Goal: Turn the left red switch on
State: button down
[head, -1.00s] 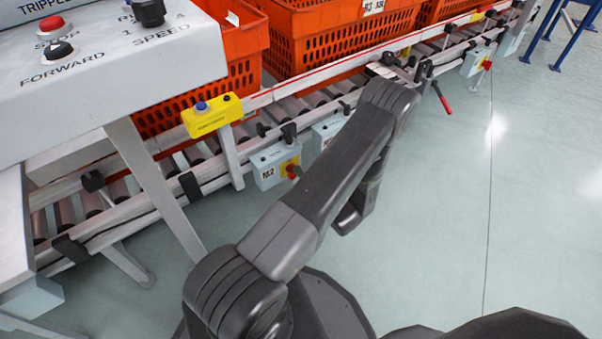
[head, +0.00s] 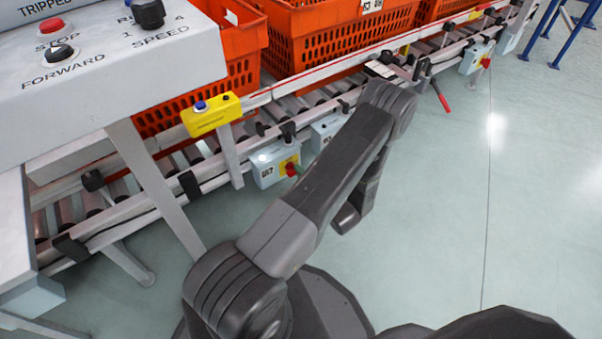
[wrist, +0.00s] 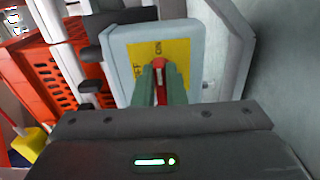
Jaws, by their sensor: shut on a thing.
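The left red switch (wrist: 160,75) sits on a yellow plate (wrist: 176,50) on a pale blue-grey box (wrist: 118,50). In the wrist view its handle stands upright between my green fingertips, below small lettering that seems to read ON. More lettering, seemingly OFF, lies to the left. My gripper (wrist: 160,88) is shut on the switch handle, and its fingers hide part of it. In the head view the switch (head: 290,168) and box (head: 264,172) show below the conveyor rail, with my green fingertips (head: 297,170) at the switch.
A second pale box (head: 325,132) is just to the right, partly behind my arm. Orange totes (head: 330,45) stand on the roller conveyor behind. A yellow button box (head: 212,115) is on a post to the left. The floor at right (head: 540,200) is clear.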

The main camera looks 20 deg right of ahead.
jog(key=shift+w, duration=0.15)
jog(key=c, duration=1.5)
grip_release()
jog(key=shift+r, duration=0.1)
jog(key=s+p, duration=0.1)
jog(key=s, duration=0.3)
jog(key=s+d+p, duration=0.1)
jog(key=s, duration=0.4)
jog(key=s+d+p, duration=0.1)
jog(key=s, duration=0.4)
jog(key=shift+d, duration=0.25)
jog(key=shift+w, duration=0.15)
jog(key=w+b, duration=0.1)
jog(key=w, duration=0.3)
jog(key=w+a+b, duration=0.1)
jog(key=w, duration=0.4)
jog(key=w+a+b, duration=0.1)
jog(key=w, duration=0.3)
jog(key=shift+w+a, duration=0.25)
